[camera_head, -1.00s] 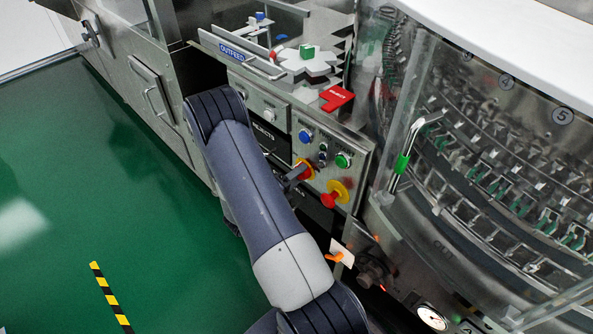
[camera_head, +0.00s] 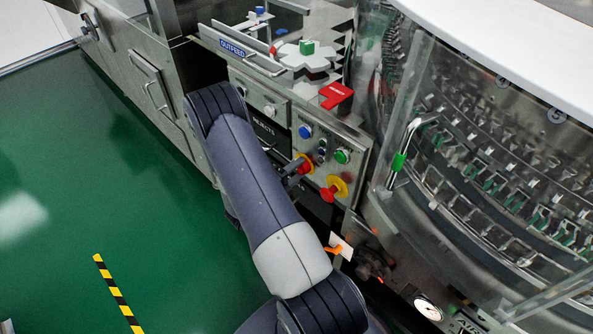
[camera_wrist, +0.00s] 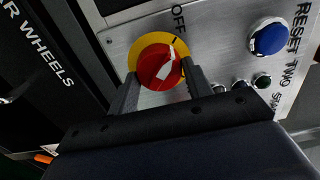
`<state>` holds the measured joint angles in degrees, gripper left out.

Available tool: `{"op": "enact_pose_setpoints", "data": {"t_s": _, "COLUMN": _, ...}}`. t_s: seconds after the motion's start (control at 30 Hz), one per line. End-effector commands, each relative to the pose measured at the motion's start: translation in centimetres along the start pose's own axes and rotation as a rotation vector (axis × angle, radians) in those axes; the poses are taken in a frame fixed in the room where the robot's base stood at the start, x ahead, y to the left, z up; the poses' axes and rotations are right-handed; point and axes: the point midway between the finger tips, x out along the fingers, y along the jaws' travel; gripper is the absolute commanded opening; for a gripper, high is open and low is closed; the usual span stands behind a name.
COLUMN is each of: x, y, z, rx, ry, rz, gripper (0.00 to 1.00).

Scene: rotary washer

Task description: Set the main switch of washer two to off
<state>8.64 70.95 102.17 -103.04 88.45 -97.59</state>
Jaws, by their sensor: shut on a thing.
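The main switch (camera_wrist: 160,67) is a red knob on a yellow disc, with a white pointer. In the wrist view the pointer's upper end lies close to the tick mark under the word OFF. My gripper (camera_wrist: 161,82) has one finger on each side of the knob and is shut on it. The switch also shows in the head view (camera_head: 304,166), on the steel control panel (camera_head: 318,181), partly covered by my gripper. The lower part of the knob is near my gripper's body in the wrist view.
A second red knob on yellow (camera_head: 334,188) sits lower right of the switch. A blue button (camera_head: 305,131) and a green button (camera_head: 342,156) are above. A clear guard (camera_head: 408,115) stands right. Green floor is open left.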

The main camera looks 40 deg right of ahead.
Motion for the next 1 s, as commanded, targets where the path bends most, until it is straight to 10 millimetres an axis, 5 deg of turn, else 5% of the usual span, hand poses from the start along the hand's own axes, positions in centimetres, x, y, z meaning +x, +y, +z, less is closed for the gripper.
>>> {"op": "enact_pose_setpoints", "data": {"t_s": 0.3, "x": 0.0, "y": 0.0, "z": 0.0, "rx": 0.000, "ry": 0.000, "rz": 0.001, "gripper": 0.68}}
{"op": "enact_pose_setpoints", "data": {"t_s": 0.6, "x": -0.4, "y": 0.0, "z": 0.1, "rx": 0.000, "ry": -0.002, "rz": 0.000, "gripper": 0.68}}
{"op": "enact_pose_setpoints", "data": {"t_s": 1.0, "x": -6.6, "y": 0.0, "z": 0.1, "rx": 0.000, "ry": -0.005, "rz": 0.001, "gripper": 0.68}}
